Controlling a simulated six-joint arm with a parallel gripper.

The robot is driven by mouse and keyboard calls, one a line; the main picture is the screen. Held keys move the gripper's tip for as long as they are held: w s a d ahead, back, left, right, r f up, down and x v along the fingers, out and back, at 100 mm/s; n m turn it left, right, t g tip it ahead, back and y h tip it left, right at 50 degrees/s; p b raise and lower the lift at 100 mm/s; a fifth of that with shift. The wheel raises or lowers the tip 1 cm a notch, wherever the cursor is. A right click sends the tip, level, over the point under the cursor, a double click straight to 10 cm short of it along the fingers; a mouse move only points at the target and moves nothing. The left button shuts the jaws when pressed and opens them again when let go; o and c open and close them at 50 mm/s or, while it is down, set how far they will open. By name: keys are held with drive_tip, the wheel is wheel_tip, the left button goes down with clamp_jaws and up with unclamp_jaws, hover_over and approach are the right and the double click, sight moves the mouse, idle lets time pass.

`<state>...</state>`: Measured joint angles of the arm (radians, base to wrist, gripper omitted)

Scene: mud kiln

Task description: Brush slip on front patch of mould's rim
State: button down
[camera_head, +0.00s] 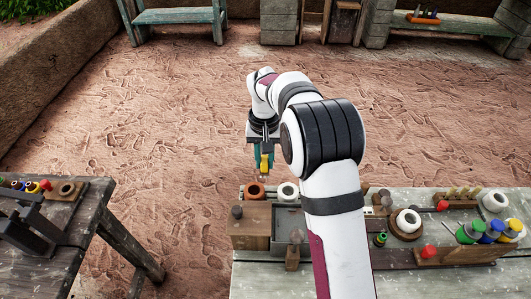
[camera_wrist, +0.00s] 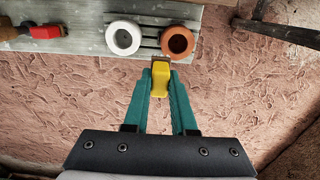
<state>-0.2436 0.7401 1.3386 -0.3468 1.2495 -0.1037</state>
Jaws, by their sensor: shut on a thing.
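My gripper (camera_head: 264,158) is shut on a yellow-handled brush (camera_wrist: 160,80), held between its teal fingers. The brush's short brown tip points away from the gripper; in the head view it hangs just beyond the bench's far edge. Near it on the bench stand a terracotta-orange round pot (camera_head: 255,190) and a white round pot (camera_head: 287,190), both open-topped with dark hollows. They also show in the wrist view, the orange one (camera_wrist: 178,41) and the white one (camera_wrist: 123,38). Another white ring-shaped piece (camera_head: 408,218) sits on a brown disc. I cannot tell which is the mould. The brush appears apart from both pots.
The grey bench (camera_head: 390,285) also carries a wooden box (camera_head: 249,226), a red-knobbed wooden block (camera_head: 465,256) and several coloured bottles (camera_head: 490,230). A side table (camera_head: 75,225) stands at left. The earthen floor (camera_head: 180,120) beyond the bench is open.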

sight(265, 170)
drive_tip(key=shift+f, duration=1.95)
drive_tip(key=shift+a+f, duration=0.45)
drive_tip(key=shift+a, duration=2.3)
drive_tip(key=shift+d+r, duration=0.2)
drive_tip(key=shift+d, duration=0.75)
drive_tip(key=shift+d+r, duration=0.2)
drive_tip(key=shift+d, duration=0.75)
drive_tip(key=shift+d+r, duration=0.2)
drive_tip(key=shift+d, duration=0.75)
drive_tip(key=shift+f, duration=0.25)
drive_tip(key=shift+r, duration=3.6)
drive_tip(key=shift+f, duration=0.1)
